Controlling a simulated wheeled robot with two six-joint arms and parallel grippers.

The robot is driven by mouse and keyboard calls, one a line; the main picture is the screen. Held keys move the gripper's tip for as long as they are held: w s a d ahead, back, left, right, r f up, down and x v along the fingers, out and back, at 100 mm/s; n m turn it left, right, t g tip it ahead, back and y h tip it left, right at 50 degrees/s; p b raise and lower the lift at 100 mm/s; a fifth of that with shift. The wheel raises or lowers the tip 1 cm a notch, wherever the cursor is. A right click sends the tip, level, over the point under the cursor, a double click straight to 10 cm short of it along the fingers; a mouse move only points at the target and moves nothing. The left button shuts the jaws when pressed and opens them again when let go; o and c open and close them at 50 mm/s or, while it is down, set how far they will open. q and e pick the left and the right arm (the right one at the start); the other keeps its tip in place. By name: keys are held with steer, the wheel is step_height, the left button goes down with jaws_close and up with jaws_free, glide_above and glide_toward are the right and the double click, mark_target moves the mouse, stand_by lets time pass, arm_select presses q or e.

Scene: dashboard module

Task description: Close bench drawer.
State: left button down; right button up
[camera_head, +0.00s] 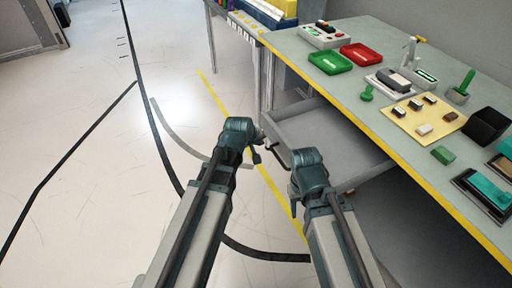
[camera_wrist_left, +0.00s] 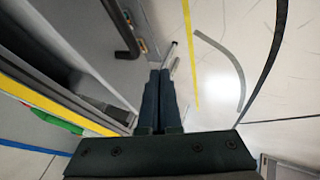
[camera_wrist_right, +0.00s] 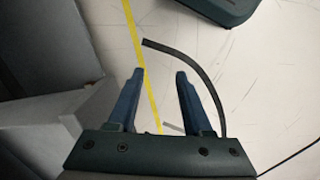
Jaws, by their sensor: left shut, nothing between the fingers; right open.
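The grey bench drawer (camera_head: 325,135) stands pulled out from under the bench (camera_head: 330,88), and its inside shows. A dark bar handle (camera_head: 275,157) is on its front, between my two grippers; it also shows in the left wrist view (camera_wrist_left: 122,30). My left gripper (camera_head: 256,156) is shut and empty, close beside the drawer front, with a gap to the handle in the left wrist view. My right gripper (camera_wrist_right: 160,74) is open and empty, beside the drawer's grey side at left in the right wrist view. My right wrist hides part of the drawer in the head view.
The bench top holds a green tray (camera_head: 330,62), a red tray (camera_head: 361,57), a beige board (camera_head: 425,117) with small parts, and a black bin (camera_head: 487,126). The floor at left is clear, with a yellow line (camera_head: 215,97) and dark stripes.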

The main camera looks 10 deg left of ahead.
mark_target(273, 141)
arm_select(q)
steer(key=shift+w+d+f, duration=0.2)
steer(key=shift+w+d, duration=0.55)
steer(key=shift+d, duration=0.15)
steer(key=shift+w+d+f, duration=0.2)
steer(key=shift+w+d, duration=0.55)
steer(key=shift+d, duration=0.1)
arm_select(e)
steer(key=shift+f, duration=0.4)
